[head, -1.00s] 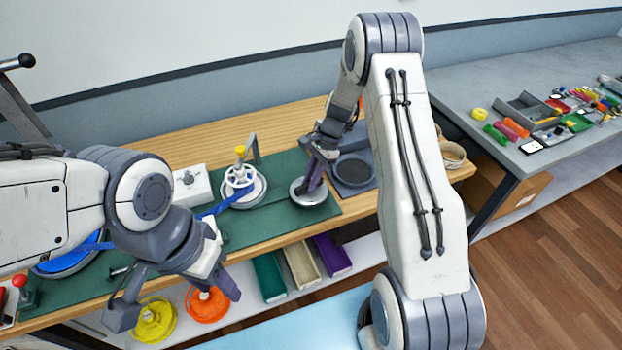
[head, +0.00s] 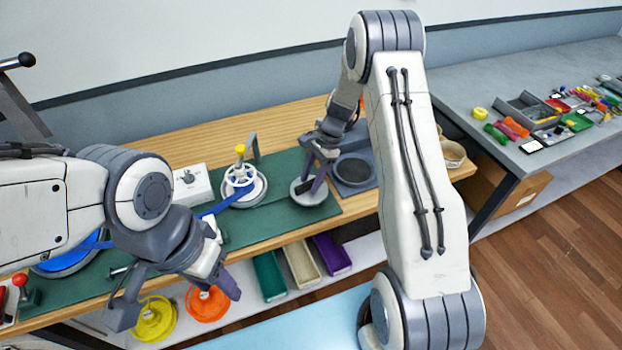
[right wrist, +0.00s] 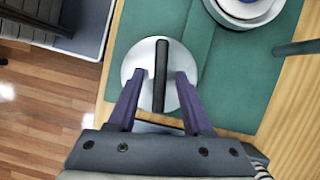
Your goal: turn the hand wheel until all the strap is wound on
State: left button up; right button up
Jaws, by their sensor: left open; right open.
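A white spoked wheel (head: 239,175) with a yellow knob stands on a pale round base on the green mat. A blue strap (head: 222,205) runs to it from the left, where a blue roll (head: 68,262) lies partly behind my left arm. To its right is a grey round disc (head: 306,199), which in the right wrist view (right wrist: 137,62) has a dark bar (right wrist: 160,75) across it. My right gripper (right wrist: 158,82) is open, with one finger on each side of the bar, apart from it. My left gripper (head: 175,300) is open and empty in front of the bench.
A dark square tray with a round recess (head: 354,170) lies right of the disc. A grey post (head: 253,147) stands behind the wheel. A white box with a knob (head: 190,184) is at its left. Coloured bins (head: 300,270) and orange and yellow reels (head: 207,303) sit below.

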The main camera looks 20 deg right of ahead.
jog(key=s+b+v, duration=0.1)
jog(key=b+v, duration=0.1)
jog(key=v, duration=0.8)
jog(key=shift+w+r, duration=0.2)
jog(key=shift+w, duration=0.25)
